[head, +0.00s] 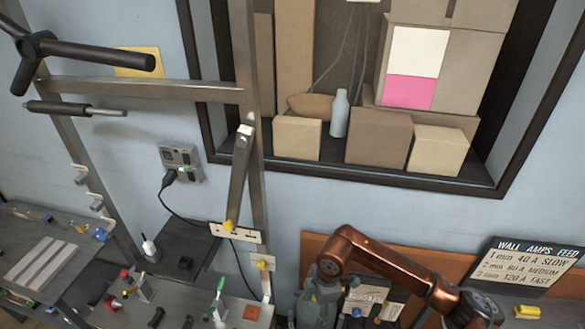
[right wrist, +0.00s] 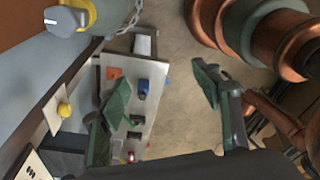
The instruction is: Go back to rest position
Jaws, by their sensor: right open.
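The metal trike frame (head: 165,90) stands upright on the left of the head view, with a black-handled part at its top left. My right arm is the copper one at the lower right; its grey wrist end hangs low at the bottom, and its fingers are not clear there. In the right wrist view my right gripper (right wrist: 160,95) has its two green fingers spread wide, with nothing held between them. A bench with small parts (right wrist: 140,75) shows beyond the fingers. My left gripper is out of view.
Work surfaces (head: 40,255) with small tools lie at the lower left. A wall outlet (head: 180,163) has a black cord plugged in. A recessed shelf holds cardboard boxes (head: 379,138) and a pale bottle (head: 340,113). A dark sign (head: 528,264) stands at the right.

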